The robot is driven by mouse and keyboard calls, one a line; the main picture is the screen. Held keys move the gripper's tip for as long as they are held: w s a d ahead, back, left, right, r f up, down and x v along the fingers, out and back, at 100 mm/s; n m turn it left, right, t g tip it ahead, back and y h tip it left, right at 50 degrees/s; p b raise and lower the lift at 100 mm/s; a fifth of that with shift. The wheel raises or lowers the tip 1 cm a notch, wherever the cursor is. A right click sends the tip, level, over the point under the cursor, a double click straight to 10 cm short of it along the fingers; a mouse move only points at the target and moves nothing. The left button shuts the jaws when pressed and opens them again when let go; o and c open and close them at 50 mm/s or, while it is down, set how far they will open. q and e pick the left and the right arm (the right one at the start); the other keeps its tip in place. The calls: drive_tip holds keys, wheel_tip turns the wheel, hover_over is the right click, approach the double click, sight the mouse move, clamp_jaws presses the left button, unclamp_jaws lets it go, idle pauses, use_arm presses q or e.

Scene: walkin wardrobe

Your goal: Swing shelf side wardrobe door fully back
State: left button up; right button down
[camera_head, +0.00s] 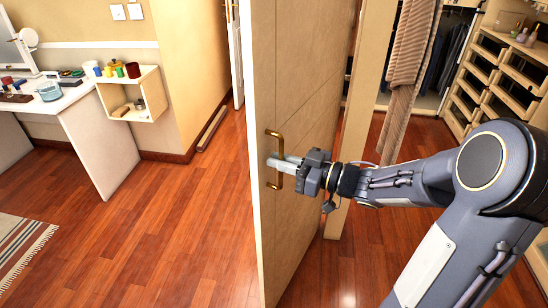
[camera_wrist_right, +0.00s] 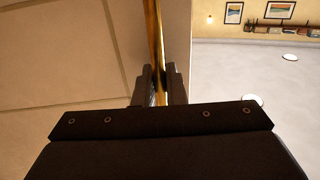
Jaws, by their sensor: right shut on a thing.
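The wardrobe door (camera_head: 305,100) is a tall cream panel standing open in the middle of the head view, with its near edge facing me. A brass bar handle (camera_head: 281,150) is on the door's right-hand face near that edge. My right gripper (camera_head: 278,163) reaches in from the right and is shut on this handle. In the right wrist view the brass handle (camera_wrist_right: 154,40) runs up between the two dark fingers (camera_wrist_right: 160,88), beside the cream door face (camera_wrist_right: 60,60). My left gripper is not in view.
Right of the door are a doorpost (camera_head: 368,80), hanging clothes (camera_head: 408,55) and a shelf unit with drawers (camera_head: 500,75). On the left are a white desk (camera_head: 95,135), a wall box shelf (camera_head: 150,95) and a striped rug (camera_head: 20,250). The wooden floor (camera_head: 185,230) left of the door is clear.

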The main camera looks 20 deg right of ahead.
drive_tip(key=c, duration=1.6)
unclamp_jaws()
drive_tip(key=shift+c, duration=0.2)
drive_tip(key=v, duration=0.8)
drive_tip(key=shift+w, duration=0.15)
